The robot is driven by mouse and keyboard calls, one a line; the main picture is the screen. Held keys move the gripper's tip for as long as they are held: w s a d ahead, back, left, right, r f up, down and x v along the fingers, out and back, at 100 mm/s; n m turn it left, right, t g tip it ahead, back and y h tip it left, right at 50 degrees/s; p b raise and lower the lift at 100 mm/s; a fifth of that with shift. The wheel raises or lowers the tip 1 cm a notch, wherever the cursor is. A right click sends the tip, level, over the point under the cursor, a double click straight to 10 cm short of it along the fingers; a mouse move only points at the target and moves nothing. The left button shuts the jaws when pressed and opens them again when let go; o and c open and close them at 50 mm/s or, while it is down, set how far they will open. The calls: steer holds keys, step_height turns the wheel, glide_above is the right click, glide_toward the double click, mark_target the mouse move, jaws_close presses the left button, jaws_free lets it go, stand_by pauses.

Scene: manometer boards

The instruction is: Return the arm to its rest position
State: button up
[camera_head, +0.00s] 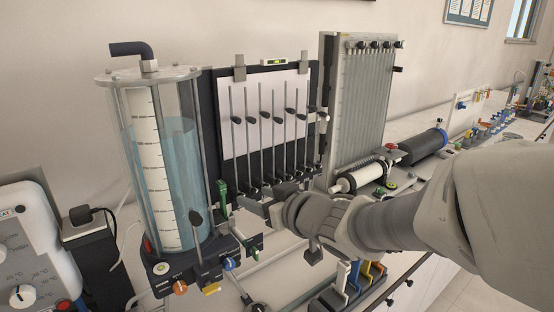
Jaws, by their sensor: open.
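My arm reaches in from the right edge across the front of the bench. My gripper (249,204) is at its left end, low in front of the manometer board (265,115). Its fingers are small and partly hidden by the wrist; nothing shows held between them. The gripper is just right of a green valve lever (222,196); I cannot tell whether they touch. The board has a white sheet, several vertical tubes with dark knobs and a level on top.
A clear water cylinder (163,160) stands left on a dark base with valves. A grey tube panel (358,100) stands behind the arm, with a black roller (422,146) to its right. Yellow and blue levers (362,275) lie below the arm. A control box (35,250) is at left.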

steer(key=s+d+m+h, duration=0.3)
steer(key=d+h, duration=0.2)
steer(key=d, duration=0.3)
steer(key=s+d+m+h, duration=0.3)
steer(key=d+h, duration=0.1)
steer(key=d, duration=0.5)
steer(key=s+f+g, duration=0.1)
steer(key=s+g, duration=0.2)
steer(key=s, duration=0.4)
steer(key=s+d+f+m+g, duration=0.1)
steer(key=s+f+g, duration=0.1)
steer(key=s, duration=0.6)
steer(key=shift+g, duration=0.5)
steer(key=shift+s, duration=0.1)
